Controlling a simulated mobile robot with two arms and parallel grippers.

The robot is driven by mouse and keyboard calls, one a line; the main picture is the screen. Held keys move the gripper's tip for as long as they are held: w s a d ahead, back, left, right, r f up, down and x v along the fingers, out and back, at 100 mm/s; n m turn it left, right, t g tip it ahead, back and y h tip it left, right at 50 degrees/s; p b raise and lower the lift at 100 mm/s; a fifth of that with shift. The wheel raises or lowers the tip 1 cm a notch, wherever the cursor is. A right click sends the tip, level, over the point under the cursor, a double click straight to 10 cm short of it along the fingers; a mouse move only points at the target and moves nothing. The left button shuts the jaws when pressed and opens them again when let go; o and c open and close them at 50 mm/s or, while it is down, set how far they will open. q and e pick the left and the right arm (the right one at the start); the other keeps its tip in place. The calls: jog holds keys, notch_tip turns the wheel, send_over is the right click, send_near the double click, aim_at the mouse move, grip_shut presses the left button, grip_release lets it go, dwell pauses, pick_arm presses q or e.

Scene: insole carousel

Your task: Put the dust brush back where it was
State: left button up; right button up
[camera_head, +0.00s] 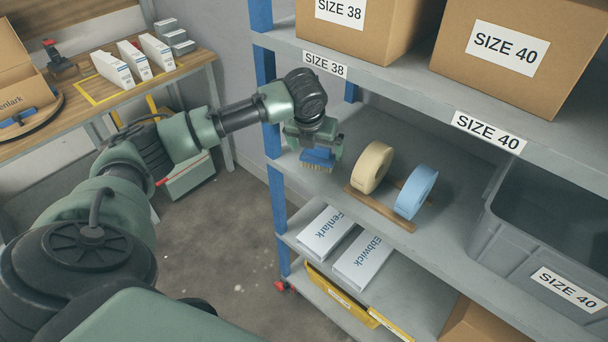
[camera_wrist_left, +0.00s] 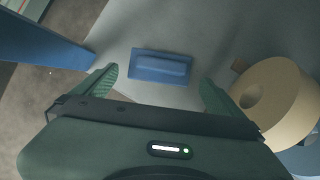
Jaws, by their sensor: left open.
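The dust brush has a blue block (camera_head: 318,157) with tan bristles pointing down. It stands at the left end of the middle shelf (camera_head: 330,190), beside the blue post. My left gripper (camera_head: 322,146) is open above and around it, its fingers partly hiding it in the head view. In the left wrist view the blue brush (camera_wrist_left: 161,67) lies between the two spread green fingers, a little past their tips, with gaps on both sides. I cannot tell whether the bristles touch the shelf. My right gripper is not in view.
A tan tape roll (camera_head: 372,167) and a blue tape roll (camera_head: 415,192) stand on a wooden holder right of the brush. A grey SIZE 40 bin (camera_head: 500,240) is farther right. A blue post (camera_head: 276,205) is close left.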

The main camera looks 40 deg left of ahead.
pick_arm(q)
jog(key=s+d+b, duration=0.1)
jog(key=s+d, duration=0.2)
jog(key=s, duration=0.6)
jog(key=shift+s+b, duration=0.3)
jog(key=shift+b, duration=0.05)
jog(key=shift+d, duration=0.1)
